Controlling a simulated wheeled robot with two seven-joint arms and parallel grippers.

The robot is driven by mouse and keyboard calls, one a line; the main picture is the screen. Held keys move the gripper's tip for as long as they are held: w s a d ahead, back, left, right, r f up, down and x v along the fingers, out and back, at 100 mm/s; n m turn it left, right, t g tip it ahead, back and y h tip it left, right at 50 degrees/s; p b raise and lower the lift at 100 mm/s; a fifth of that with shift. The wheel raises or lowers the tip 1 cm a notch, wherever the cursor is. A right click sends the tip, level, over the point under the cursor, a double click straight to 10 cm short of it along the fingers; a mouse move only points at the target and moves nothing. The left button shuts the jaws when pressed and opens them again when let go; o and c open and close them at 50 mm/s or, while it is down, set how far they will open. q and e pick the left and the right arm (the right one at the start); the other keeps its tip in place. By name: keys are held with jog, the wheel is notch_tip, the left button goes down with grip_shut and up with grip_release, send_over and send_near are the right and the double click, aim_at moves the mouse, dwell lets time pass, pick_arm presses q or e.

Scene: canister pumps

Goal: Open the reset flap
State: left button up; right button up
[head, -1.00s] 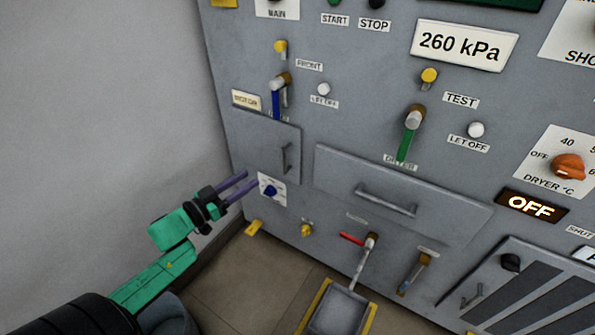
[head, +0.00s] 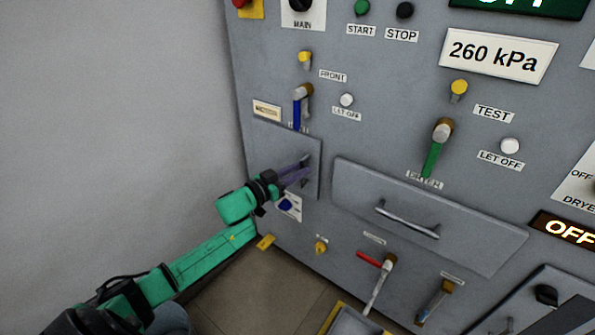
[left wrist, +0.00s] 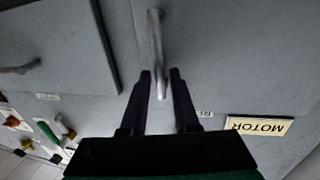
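The flap is a small grey door (head: 270,150) at the panel's lower left, and it looks shut against the panel. Its upright bar handle (head: 305,170) is partly covered by my left gripper (head: 303,172) in the head view. In the left wrist view the handle (left wrist: 156,45) stands upright, with its lower end in the gap between the two dark fingers of my left gripper (left wrist: 160,75). The fingers are apart, with space on both sides of the bar. Whether they touch it is unclear. My right gripper is not in view.
A yellowish plate (head: 266,110) sits above the flap; it reads MOTOR in the left wrist view (left wrist: 260,128). A blue knob (head: 286,204) is just below the flap. A wide drawer (head: 470,235) with a bar handle (head: 407,220) is to its right. A plain wall (head: 110,100) stands left.

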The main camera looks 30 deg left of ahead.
pick_arm(q)
grip_shut()
dwell(1.2)
